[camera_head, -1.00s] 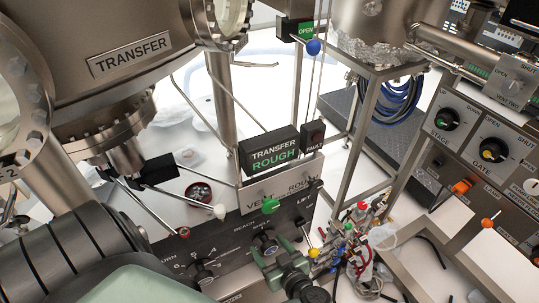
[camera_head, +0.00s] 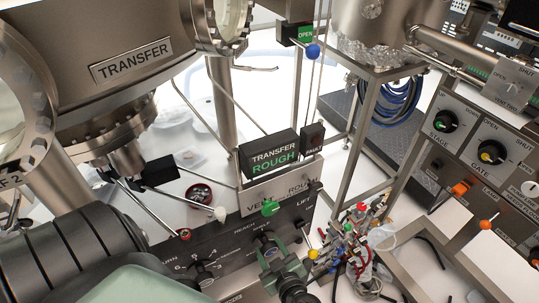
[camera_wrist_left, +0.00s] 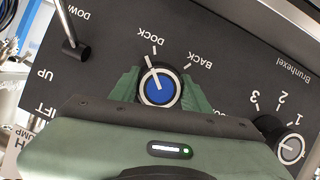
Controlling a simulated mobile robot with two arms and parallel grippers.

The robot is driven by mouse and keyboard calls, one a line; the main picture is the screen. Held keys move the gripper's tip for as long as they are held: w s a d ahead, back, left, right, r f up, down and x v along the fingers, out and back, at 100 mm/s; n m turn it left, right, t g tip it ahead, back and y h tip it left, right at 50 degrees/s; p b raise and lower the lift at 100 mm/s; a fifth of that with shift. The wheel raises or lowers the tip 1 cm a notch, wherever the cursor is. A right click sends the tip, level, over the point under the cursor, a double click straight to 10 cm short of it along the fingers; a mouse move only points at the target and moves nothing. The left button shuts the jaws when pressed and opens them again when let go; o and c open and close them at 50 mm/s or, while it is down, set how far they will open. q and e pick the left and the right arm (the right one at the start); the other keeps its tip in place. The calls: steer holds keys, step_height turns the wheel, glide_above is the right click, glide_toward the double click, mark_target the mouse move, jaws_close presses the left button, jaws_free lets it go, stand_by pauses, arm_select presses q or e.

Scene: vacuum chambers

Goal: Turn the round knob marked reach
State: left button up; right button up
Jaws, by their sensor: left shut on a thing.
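The round reach knob (camera_head: 264,241) is on the dark panel under the TRANSFER ROUGH display, below the partly visible word REACH. My left gripper (camera_head: 270,250) is at this knob, with its green body below and to the right of it. In the left wrist view the knob (camera_wrist_left: 160,88) has a blue cap and a pale ring. The green jaws (camera_wrist_left: 160,92) are shut on it, one on each side. Its white pointer line leans up and left, near the DOCK mark; the BACK mark is to the right. My right gripper is not in view.
A numbered knob (camera_head: 203,269) is left of the reach knob, and the LIFT lever (camera_head: 305,233) is to its right. A green-tipped lever (camera_head: 270,207) sticks out above. Colored fittings and cables (camera_head: 345,240) crowd the right side.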

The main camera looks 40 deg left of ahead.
arm_select(q)
steer(key=shift+n+t, duration=0.9)
steer(key=shift+n, duration=0.4)
steer(key=shift+d, duration=0.1)
steer(key=o, duration=1.3)
steer(key=shift+o, duration=0.2)
